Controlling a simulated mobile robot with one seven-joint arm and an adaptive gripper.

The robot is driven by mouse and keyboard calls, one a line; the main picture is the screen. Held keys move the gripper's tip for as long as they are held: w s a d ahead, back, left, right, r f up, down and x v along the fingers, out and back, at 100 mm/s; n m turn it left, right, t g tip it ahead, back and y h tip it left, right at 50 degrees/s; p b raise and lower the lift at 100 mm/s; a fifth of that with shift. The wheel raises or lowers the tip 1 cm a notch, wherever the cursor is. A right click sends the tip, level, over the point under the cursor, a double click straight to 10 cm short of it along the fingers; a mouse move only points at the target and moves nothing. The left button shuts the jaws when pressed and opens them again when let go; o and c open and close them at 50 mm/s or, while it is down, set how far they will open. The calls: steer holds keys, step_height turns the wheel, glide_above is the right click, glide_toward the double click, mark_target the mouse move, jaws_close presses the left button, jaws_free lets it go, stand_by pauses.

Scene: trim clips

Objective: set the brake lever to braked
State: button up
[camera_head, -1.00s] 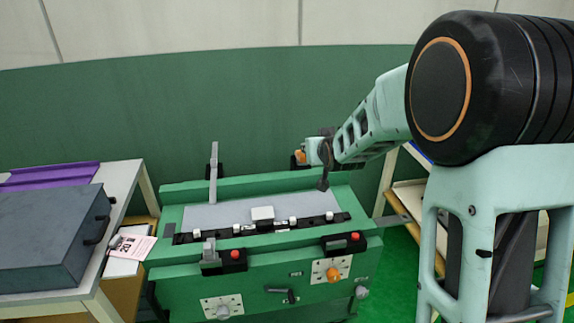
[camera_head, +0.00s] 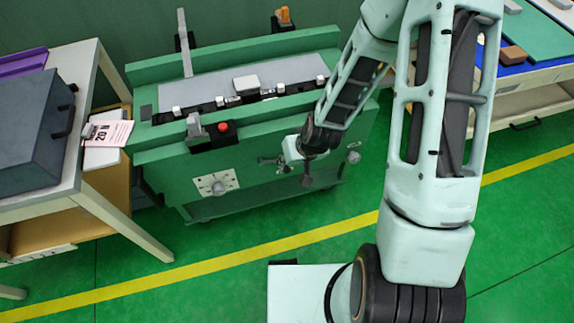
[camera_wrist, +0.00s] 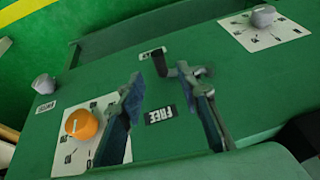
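The brake lever (camera_wrist: 162,64) is a small dark handle on the green cart's front panel. In the wrist view a white-on-black FREE label (camera_wrist: 160,116) lies nearer the camera, and a pale label (camera_wrist: 151,53) beyond it is partly covered by the lever. My gripper (camera_wrist: 170,78) is open, one finger on each side of the lever's visible part. In the head view my gripper (camera_head: 276,161) is at the cart front and the lever is hard to make out.
The wrist view shows an orange knob (camera_wrist: 82,124), a grey knob (camera_wrist: 44,84) and another grey knob (camera_wrist: 263,16) on the panel. The green cart (camera_head: 165,165) carries clamps and a red button (camera_head: 223,127). A table with a grey case (camera_head: 35,130) stands left. Floor in front is clear.

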steer(key=shift+b+x, duration=0.45)
steer(key=shift+x, duration=2.3)
jaws_close()
